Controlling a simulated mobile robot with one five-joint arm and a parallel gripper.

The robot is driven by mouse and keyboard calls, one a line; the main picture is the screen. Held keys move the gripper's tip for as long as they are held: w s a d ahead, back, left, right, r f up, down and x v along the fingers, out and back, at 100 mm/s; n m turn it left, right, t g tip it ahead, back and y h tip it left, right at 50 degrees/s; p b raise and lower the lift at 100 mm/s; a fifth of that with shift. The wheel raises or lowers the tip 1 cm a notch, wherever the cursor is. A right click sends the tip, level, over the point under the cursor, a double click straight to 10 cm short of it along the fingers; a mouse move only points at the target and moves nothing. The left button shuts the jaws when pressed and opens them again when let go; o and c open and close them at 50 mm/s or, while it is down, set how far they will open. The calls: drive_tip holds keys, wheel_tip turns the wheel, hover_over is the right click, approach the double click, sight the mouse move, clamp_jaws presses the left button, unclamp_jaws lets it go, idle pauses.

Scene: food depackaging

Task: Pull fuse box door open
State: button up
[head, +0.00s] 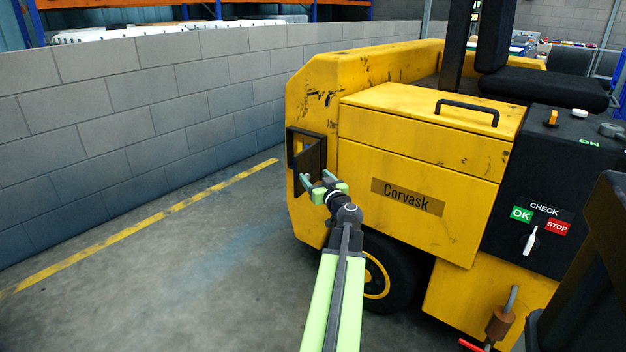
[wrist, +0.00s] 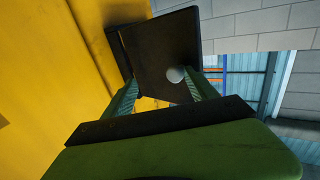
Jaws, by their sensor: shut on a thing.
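The fuse box door (head: 311,156) is a small dark panel at the left end of the yellow vehicle's side. It stands swung out from the dark fuse box frame (head: 291,145), at an angle to the yellow body. In the wrist view the door (wrist: 150,60) is a dark plate with a rounded pale knob (wrist: 175,75) on its face. My gripper (head: 319,182) is at the door's lower part. In the wrist view its two green fingers (wrist: 163,90) are on either side of the knob, shut on it. The inside of the box is mostly hidden.
The yellow vehicle (head: 420,165) fills the right, with a black handle (head: 467,111) on top and a control panel (head: 535,215). A grey block wall (head: 150,110) stands left. The floor (head: 170,270) between is clear.

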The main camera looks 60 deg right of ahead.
drive_tip(key=s, duration=2)
drive_tip(key=shift+a, duration=0.45)
idle(0.5)
drive_tip(key=s+a+r+p, duration=0.3)
drive_tip(key=s+r+p, duration=0.8)
drive_tip(key=shift+s, duration=0.15)
drive_tip(key=shift+f, duration=0.1)
